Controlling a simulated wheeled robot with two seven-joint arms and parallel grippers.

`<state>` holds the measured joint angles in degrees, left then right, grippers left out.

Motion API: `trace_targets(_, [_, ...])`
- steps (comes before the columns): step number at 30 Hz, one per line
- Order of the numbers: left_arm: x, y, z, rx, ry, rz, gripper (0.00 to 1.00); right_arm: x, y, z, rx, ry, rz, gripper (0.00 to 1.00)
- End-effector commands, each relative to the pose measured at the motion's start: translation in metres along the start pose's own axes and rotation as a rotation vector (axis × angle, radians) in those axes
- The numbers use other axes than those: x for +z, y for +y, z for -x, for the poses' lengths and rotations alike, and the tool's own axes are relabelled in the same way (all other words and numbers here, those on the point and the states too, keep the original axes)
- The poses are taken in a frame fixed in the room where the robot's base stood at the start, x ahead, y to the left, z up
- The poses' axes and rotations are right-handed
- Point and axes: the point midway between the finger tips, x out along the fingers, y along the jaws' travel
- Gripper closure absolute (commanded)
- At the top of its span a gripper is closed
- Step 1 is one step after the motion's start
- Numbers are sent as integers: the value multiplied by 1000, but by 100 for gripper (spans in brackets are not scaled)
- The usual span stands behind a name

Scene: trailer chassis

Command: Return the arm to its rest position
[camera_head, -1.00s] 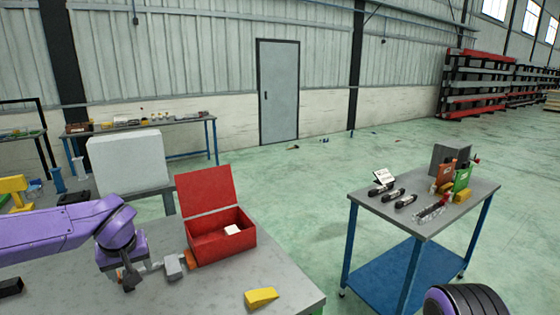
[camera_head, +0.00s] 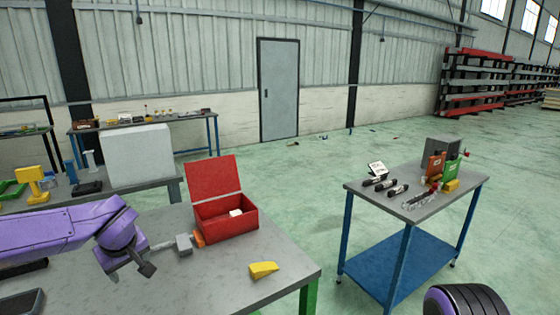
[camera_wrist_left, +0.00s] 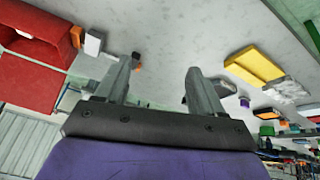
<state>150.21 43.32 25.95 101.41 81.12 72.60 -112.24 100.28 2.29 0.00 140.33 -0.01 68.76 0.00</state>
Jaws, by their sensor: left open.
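My left gripper (camera_head: 143,267) hangs at the end of my purple arm, over the left part of the grey workbench (camera_head: 215,290) in the head view. In the left wrist view its two fingers (camera_wrist_left: 162,82) stand wide apart with nothing between them. An open red box (camera_head: 225,224) with its lid up and a white item inside is to the gripper's right. The box also shows at the upper left of the left wrist view (camera_wrist_left: 35,40). My right gripper is not in view.
A grey block (camera_head: 183,243) and an orange piece (camera_head: 199,240) lie beside the box. A yellow wedge (camera_head: 263,270) lies near the bench's right edge. A blue-legged cart (camera_head: 375,201) with bottles and tools stands right, across a gap of open floor.

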Motion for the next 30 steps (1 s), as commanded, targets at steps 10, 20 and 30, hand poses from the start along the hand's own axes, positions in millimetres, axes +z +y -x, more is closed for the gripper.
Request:
trace_targets(10, [10,-13,-33,-11,245,319,32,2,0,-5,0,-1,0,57])
trace_targets(20, [185,-81,-186,104,367,262,32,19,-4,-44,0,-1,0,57])
trace_targets(30, [387,-232,-254,-7,21,-193,32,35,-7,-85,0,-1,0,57])
